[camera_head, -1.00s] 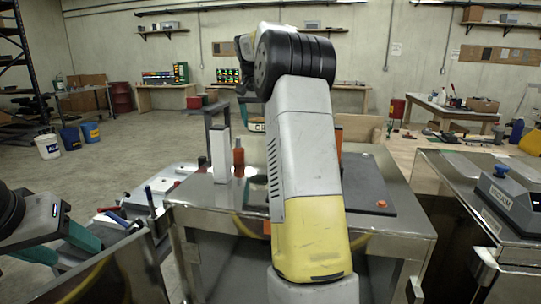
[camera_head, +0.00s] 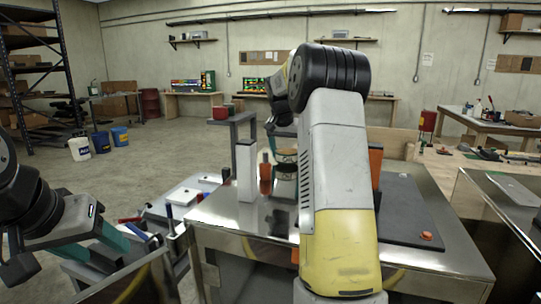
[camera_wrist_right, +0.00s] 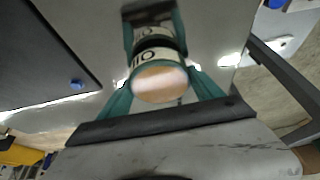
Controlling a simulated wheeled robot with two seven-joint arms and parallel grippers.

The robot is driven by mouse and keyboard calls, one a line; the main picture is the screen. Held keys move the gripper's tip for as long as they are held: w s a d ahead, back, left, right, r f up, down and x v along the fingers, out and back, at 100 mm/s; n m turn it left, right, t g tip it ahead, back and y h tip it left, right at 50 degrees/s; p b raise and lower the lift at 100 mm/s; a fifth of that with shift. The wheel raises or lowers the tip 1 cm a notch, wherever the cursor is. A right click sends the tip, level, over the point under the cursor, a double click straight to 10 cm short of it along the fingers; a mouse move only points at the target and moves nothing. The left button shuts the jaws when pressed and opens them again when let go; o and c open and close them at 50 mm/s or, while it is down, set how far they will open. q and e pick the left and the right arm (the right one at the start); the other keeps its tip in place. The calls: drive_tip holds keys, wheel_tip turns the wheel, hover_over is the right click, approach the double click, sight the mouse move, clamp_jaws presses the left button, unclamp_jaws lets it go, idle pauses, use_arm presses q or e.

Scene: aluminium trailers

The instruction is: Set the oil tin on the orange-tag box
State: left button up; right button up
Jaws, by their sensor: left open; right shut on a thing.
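The oil tin (camera_wrist_right: 160,80) is between the teal fingers of my right gripper (camera_wrist_right: 163,92) in the right wrist view, its label partly readable. In the head view my right gripper (camera_head: 283,130) and the tin (camera_head: 285,158) are partly hidden by my right arm, above the steel table; I cannot tell whether the tin touches anything. No box with an orange tag can be clearly picked out. A tall orange thing (camera_head: 376,165) shows partly behind my arm. My left gripper (camera_head: 108,240) is open at lower left.
A white upright block (camera_head: 246,170) and an orange bottle-like thing (camera_head: 265,175) stand left of the tin. A dark plate (camera_head: 408,215) with an orange knob (camera_head: 426,236) lies at right on the table (camera_head: 235,222). A dark stand (camera_head: 238,119) is behind.

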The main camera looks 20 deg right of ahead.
drive_tip(key=shift+f, duration=0.4)
drive_tip(key=shift+f, duration=0.1)
drive_tip(key=o, duration=1.7)
drive_tip(key=shift+c, duration=0.2)
drive_tip(key=v, duration=1.2)
